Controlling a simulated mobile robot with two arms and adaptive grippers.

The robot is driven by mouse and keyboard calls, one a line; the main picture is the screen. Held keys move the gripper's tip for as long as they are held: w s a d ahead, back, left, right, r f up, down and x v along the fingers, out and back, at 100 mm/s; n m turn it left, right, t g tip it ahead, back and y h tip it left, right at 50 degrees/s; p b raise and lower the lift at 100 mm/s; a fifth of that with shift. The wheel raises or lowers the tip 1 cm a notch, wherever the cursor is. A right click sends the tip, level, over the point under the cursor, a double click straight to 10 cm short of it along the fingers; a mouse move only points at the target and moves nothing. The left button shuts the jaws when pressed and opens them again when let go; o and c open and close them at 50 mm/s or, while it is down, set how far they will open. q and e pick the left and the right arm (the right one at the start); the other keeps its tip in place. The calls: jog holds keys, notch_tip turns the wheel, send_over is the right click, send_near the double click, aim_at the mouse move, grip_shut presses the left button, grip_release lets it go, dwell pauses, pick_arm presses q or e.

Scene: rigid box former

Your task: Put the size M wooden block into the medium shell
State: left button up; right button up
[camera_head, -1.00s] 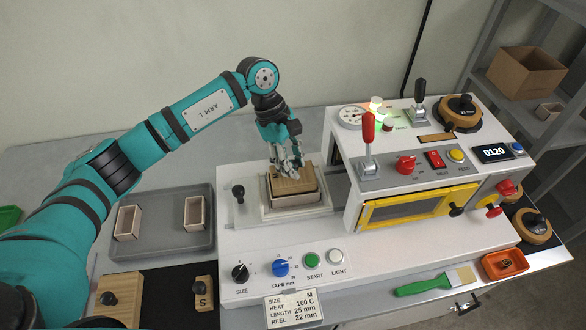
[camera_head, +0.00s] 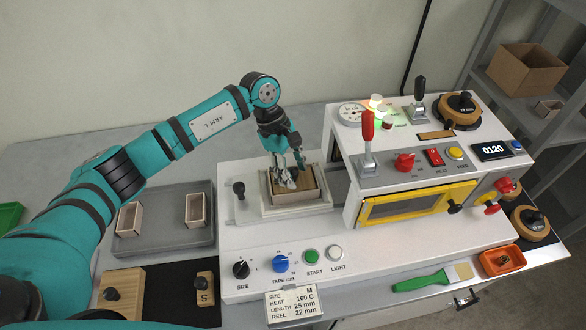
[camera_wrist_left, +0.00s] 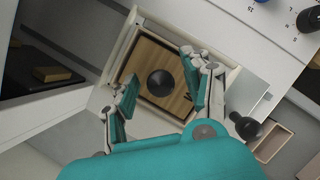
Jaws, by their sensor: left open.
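The size M wooden block (camera_wrist_left: 145,62) is a wood-grained square with a dark round knob (camera_wrist_left: 160,83) on top and a partly covered letter near one corner. It sits inside the medium shell (camera_head: 298,198), a pale open box on the machine's left plate, its top apparently below the shell's rim. The block (camera_head: 307,182) is partly hidden by my gripper in the head view. My left gripper (camera_wrist_left: 160,92) is open, its fingers apart on either side of the knob, above the block. In the head view my left gripper (camera_head: 287,180) points down into the shell. My right gripper is out of view.
A grey tray (camera_head: 165,248) with two small shells stands left of the machine. The S block (camera_head: 205,288) and a larger knobbed block (camera_head: 122,290) lie on a dark mat in front. The machine's raised housing (camera_head: 350,205) stands close right of the shell.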

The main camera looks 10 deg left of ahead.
pick_arm(q)
jog(key=shift+r, duration=0.25)
jog(key=b+v, duration=0.3)
jog(key=v, duration=0.8)
jog(key=shift+a+r, duration=0.25)
jog(key=shift+r, duration=0.1)
jog(key=shift+w, duration=0.1)
